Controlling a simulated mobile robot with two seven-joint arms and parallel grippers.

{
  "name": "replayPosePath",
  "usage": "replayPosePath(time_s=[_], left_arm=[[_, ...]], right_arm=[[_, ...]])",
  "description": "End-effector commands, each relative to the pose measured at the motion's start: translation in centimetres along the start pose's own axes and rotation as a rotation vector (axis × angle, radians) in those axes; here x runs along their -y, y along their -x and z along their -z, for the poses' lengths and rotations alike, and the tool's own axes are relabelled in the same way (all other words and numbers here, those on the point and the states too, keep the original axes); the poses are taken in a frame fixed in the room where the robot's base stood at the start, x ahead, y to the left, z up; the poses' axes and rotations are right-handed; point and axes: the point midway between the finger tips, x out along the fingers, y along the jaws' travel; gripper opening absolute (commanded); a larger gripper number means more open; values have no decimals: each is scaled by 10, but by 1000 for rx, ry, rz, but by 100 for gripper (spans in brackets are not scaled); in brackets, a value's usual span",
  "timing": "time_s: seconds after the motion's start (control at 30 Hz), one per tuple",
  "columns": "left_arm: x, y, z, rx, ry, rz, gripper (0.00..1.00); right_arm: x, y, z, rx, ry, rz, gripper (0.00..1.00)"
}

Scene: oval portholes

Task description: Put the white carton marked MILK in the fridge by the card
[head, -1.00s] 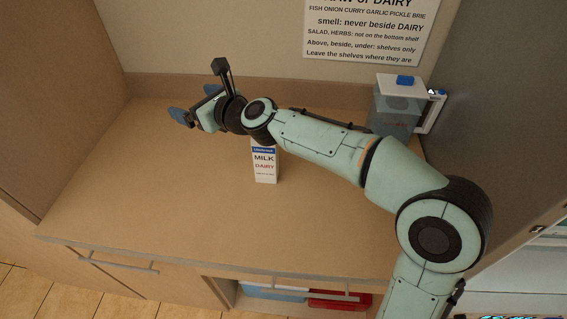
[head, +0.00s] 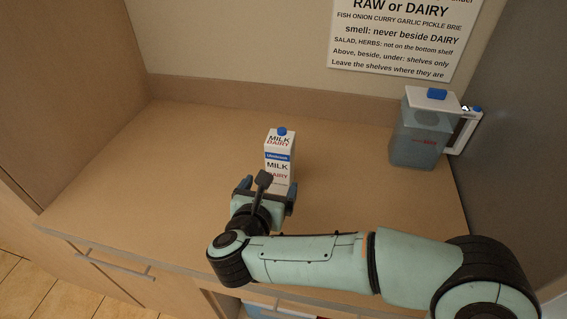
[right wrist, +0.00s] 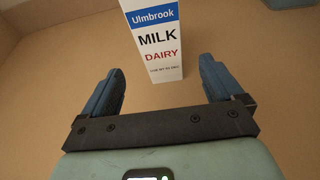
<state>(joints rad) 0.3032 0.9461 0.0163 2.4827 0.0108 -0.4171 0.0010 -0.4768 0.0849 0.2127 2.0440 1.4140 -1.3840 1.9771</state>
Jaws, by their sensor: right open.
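The white carton marked MILK (head: 279,152) stands upright on the wooden counter. It has a blue cap, a blue band and the word DAIRY in red. My right gripper (head: 266,189) is at the near side of the carton, fingers pointing at it. In the right wrist view the carton (right wrist: 157,45) stands just beyond the open, empty fingers (right wrist: 162,88), roughly centred between them. The card (head: 400,40) on the back wall carries text about RAW or DAIRY and smell; its top is cut off. The fridge interior is not in view. My left gripper is not in view.
A clear jug with a white lid and handle (head: 419,135) stands at the back right of the counter (head: 190,150), beside a grey upright panel (head: 510,150). The counter left of the carton is clear. Drawers with handles (head: 115,265) lie below the front edge.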

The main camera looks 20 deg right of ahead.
Motion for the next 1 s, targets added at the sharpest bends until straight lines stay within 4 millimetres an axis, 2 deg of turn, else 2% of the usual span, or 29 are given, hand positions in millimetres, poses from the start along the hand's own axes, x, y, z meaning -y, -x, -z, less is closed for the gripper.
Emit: replayPosePath(time_s=[0.03, 0.2, 0.47, 0.7, 0.8, 1.0], left_arm=[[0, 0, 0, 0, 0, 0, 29], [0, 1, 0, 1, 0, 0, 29], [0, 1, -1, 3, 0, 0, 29], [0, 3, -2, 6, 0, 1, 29], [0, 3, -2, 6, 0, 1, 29], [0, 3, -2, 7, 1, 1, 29]], right_arm=[[1, -12, 0, -2, 0, 5, 94], [0, -40, 0, 0, 0, 2, 94], [1, -61, -1, 0, 0, 1, 94], [2, -96, -2, 0, 0, 1, 94], [2, -102, -2, 0, 1, 0, 94], [2, -104, -2, 1, 0, -1, 94]])
